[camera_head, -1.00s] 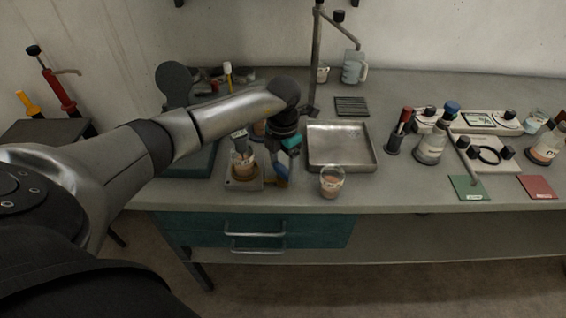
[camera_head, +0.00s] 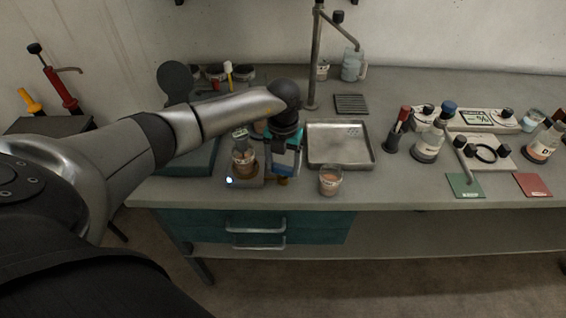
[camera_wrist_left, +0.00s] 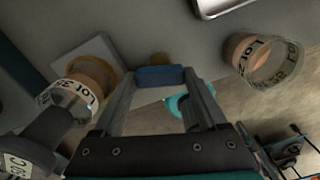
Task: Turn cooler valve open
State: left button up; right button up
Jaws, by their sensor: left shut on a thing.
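The valve has a blue handle (camera_wrist_left: 160,76) and a brass-coloured part (camera_wrist_left: 157,60) just beyond it in the left wrist view. In the head view it is mostly hidden by my gripper, and only a brass bit (camera_head: 282,182) shows below. My left gripper (camera_head: 283,174) points down at the bench front, right of a small stand (camera_head: 247,183) holding a beaker of brown liquid (camera_head: 243,162). Its two fingers (camera_wrist_left: 158,80) are shut on the blue handle, which lies crosswise between the tips. A blue-white light (camera_head: 229,180) glows on the stand. My right gripper is not seen.
A second beaker of brown liquid (camera_head: 330,181) stands close to the right of the gripper. A metal tray (camera_head: 340,163) lies behind it. A tall metal post (camera_head: 315,60) rises at the back.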

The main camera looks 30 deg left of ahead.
aim_at(283, 167)
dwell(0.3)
pick_arm(q)
jog(key=o, duration=1.3)
jog(key=shift+r, duration=0.1)
notch_tip(283, 167, up, 15)
